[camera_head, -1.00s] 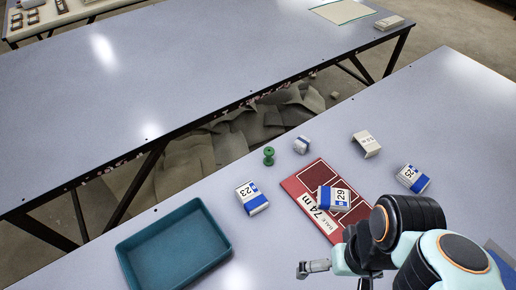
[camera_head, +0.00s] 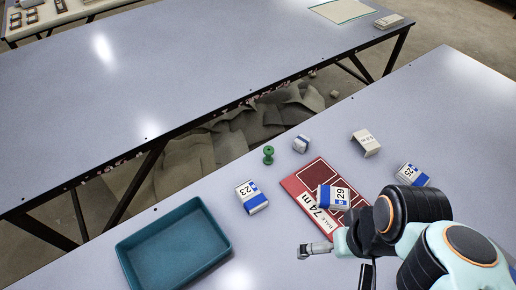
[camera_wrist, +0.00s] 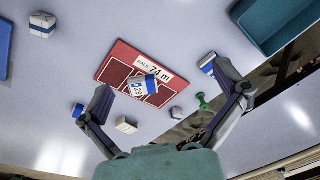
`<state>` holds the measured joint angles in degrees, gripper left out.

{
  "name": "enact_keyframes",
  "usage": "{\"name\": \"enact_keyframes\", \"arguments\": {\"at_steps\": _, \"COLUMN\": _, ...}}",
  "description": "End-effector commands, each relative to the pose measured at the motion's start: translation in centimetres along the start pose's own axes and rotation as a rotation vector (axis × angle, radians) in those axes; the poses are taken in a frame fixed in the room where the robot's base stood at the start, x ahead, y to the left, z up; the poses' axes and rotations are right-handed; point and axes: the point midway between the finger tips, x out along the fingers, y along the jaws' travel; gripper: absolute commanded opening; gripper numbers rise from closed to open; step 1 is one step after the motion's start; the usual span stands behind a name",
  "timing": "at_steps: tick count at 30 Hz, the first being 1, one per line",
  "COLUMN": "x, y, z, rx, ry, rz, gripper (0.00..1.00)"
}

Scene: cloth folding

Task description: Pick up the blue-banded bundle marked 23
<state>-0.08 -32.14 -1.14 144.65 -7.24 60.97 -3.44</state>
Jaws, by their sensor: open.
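The blue-banded bundle marked 23 (camera_head: 251,197) is a small white block lying on the table, left of the red card and above the tray's right end. In the wrist view bundle 23 (camera_wrist: 208,63) is beside the right finger, which partly covers it. My gripper (camera_wrist: 165,88) is open and empty above the table. In the head view my gripper (camera_head: 335,265) is at the lower right, apart from bundle 23, with one finger partly hidden by the arm.
Bundle 29 (camera_head: 333,199) lies on the red card (camera_head: 299,192). Bundle 25 (camera_head: 412,176), a white block (camera_head: 366,143), a small bundle (camera_head: 301,144) and a green spool (camera_head: 268,155) lie around it. A teal tray (camera_head: 226,236) stands at the lower left. Another bundle (camera_wrist: 42,25) shows in the wrist view.

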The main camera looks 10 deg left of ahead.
Motion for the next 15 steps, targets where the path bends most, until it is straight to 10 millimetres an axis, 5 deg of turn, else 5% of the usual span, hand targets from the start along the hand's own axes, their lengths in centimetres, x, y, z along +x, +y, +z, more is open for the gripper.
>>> {"name": "enact_keyframes", "arguments": {"at_steps": 3, "x": -2.2, "y": 0.8, "z": -6.3, "rx": -0.054, "ry": 0.154, "rz": 0.027, "gripper": 0.98}}
{"name": "enact_keyframes", "arguments": {"at_steps": 8, "x": -1.6, "y": 0.1, "z": -14.4, "rx": -0.165, "ry": 0.215, "rz": 0.035, "gripper": 0.98}}
{"name": "enact_keyframes", "arguments": {"at_steps": 11, "x": 0.9, "y": -1.4, "z": -19.2, "rx": -0.247, "ry": 0.212, "rz": 0.033, "gripper": 0.98}}
{"name": "enact_keyframes", "arguments": {"at_steps": 15, "x": 7.2, "y": -5.2, "z": -24.1, "rx": -0.369, "ry": 0.158, "rz": 0.026, "gripper": 0.98}}
